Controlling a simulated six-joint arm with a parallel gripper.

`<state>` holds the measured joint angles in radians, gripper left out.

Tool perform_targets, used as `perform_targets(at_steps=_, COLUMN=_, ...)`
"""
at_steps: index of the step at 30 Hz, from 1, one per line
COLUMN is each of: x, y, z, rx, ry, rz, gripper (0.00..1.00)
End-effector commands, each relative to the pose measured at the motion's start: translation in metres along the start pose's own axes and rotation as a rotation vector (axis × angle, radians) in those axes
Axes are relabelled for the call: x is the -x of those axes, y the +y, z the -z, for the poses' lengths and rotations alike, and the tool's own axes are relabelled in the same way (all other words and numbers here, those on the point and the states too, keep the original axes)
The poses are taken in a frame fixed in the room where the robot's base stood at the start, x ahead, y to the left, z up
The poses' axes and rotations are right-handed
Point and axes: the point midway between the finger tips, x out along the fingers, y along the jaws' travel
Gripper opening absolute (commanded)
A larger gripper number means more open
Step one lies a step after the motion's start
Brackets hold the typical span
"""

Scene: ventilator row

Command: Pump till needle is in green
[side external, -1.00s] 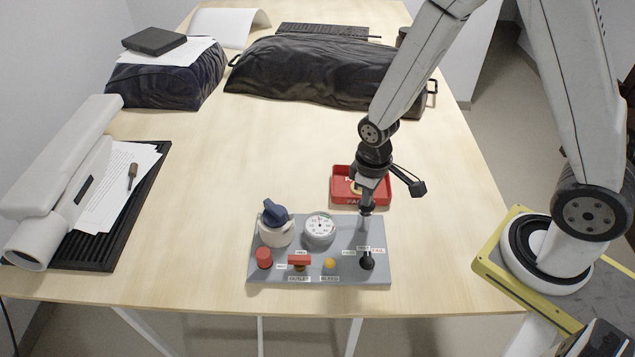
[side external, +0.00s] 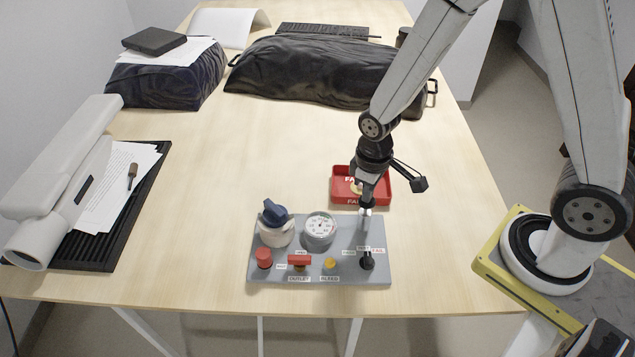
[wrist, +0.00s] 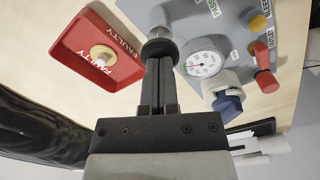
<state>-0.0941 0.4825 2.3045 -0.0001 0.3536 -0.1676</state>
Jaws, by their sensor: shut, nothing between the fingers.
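The round white gauge (side external: 320,229) sits on the grey panel (side external: 345,272); it also shows in the wrist view (wrist: 204,62). Its needle is too small to read against any green band. The pump (wrist: 162,17) is a pale upright cylinder with a black round knob (wrist: 159,48) at the panel's back right. My gripper (side external: 367,191) is shut and empty above the knob. In the wrist view its fingertips (wrist: 159,62) meet or nearly meet the knob; contact cannot be told.
A red "FAULTY" tray (side external: 343,198) stands behind.

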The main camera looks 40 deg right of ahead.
Motion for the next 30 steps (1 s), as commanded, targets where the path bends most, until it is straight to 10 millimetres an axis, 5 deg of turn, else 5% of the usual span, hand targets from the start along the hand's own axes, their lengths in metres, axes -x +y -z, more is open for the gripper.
perform_targets(at_steps=30, x=-0.0010, y=0.0000, z=0.0002, rx=0.000, ry=0.001, rz=0.000, gripper=0.00)
